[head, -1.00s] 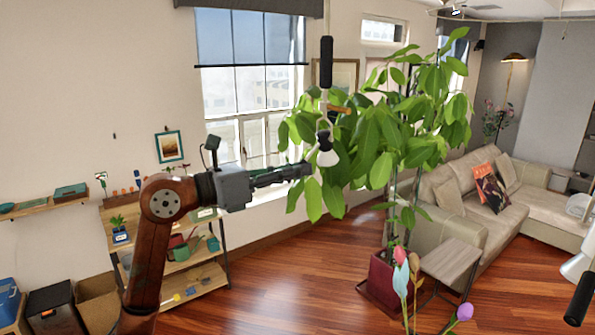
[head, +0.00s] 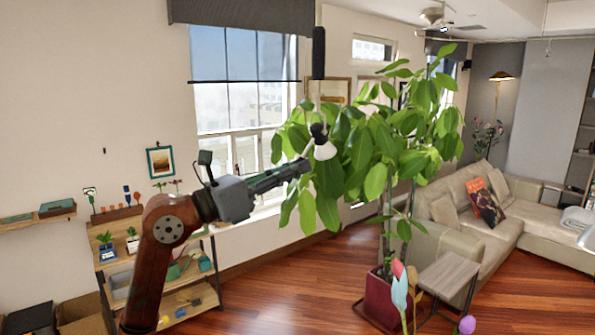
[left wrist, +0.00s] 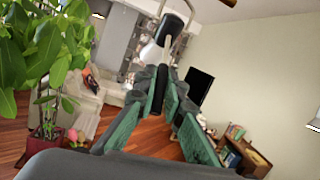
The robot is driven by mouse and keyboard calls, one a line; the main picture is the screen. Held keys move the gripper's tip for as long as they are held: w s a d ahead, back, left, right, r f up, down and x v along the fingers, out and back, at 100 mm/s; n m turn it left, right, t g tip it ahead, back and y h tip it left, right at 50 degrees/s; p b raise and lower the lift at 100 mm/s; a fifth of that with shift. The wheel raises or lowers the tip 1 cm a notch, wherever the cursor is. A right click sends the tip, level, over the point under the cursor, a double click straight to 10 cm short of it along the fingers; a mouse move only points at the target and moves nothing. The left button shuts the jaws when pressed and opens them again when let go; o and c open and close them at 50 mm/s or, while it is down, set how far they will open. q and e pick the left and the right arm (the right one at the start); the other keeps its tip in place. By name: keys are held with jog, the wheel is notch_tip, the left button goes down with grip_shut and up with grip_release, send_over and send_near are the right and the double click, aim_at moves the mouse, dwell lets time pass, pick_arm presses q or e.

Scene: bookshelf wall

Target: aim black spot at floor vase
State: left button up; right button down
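A hanging spot lamp has a black cylinder (head: 318,53) on a thin rod, with a white cone-shaped head (head: 326,150) on a dark joint below it. My left gripper (head: 303,167) reaches from the left, its fingertips close to the white head; contact cannot be told. In the left wrist view the green-padded fingers (left wrist: 160,100) stand apart, a black cylindrical piece (left wrist: 158,90) between them and a white-and-black lamp head (left wrist: 155,50) beyond. Flowers (head: 487,137) stand in the far corner, their vase unclear. My right gripper is not in view.
A large leafy plant (head: 385,145) in a red pot (head: 381,304) stands just behind the lamp. A side table (head: 448,277) and sofa (head: 465,230) are to the right. A shelf unit (head: 200,268) stands behind my left arm. Open wood floor lies between.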

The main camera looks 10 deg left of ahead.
pick_arm(q)
jog(key=o, duration=0.4)
jog(key=shift+o, duration=0.2)
jog(key=v, duration=1.2)
